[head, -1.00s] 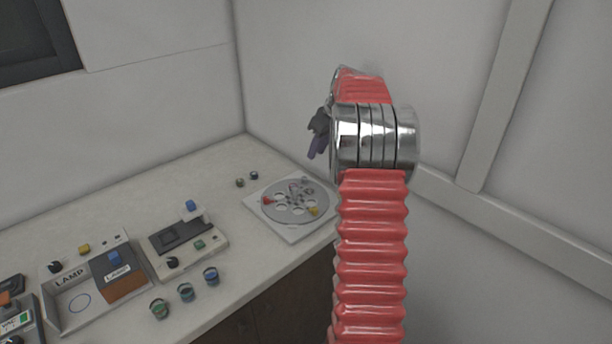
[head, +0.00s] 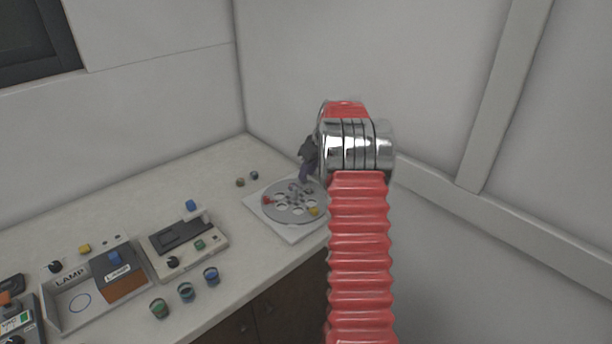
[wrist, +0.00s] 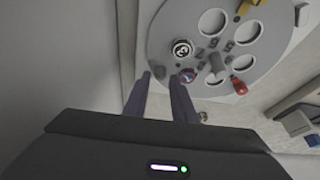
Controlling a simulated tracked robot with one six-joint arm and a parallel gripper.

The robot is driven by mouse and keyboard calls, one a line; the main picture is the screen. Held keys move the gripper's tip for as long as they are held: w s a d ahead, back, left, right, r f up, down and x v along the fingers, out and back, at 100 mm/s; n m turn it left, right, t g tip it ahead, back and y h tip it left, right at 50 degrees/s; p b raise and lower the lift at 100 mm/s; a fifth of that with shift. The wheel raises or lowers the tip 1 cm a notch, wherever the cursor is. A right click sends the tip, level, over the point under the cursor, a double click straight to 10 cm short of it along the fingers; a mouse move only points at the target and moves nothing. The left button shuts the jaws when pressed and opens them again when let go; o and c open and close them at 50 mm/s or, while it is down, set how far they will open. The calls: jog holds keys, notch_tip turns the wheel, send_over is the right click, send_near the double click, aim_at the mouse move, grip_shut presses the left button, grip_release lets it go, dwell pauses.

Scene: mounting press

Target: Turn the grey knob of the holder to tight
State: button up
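The holder is a round grey disc (head: 283,215) with several holes, set on a white square plate (head: 292,236) in the counter's back corner. The disc (wrist: 165,28) fills the upper middle of the wrist view. A grey knob-like post (wrist: 216,64) stands near its middle; I cannot read its setting. A red piece (wrist: 239,86) and a yellow piece (wrist: 243,9) sit by the rim. A round black-and-white cap (wrist: 182,49) and a small purple-red piece (wrist: 188,75) are closer to my fingers. My gripper (wrist: 160,76) is open and empty, its purple fingers apart near the disc's edge.
A device with a black top (head: 182,233) and a LAMP box (head: 80,302) stand left on the counter. Several small jars (head: 186,292) line the front edge. The wall (head: 440,90) is close on the right.

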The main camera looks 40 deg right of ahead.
jog(key=shift+x, duration=1.2)
jog(key=shift+c, duration=0.4)
grip_shut()
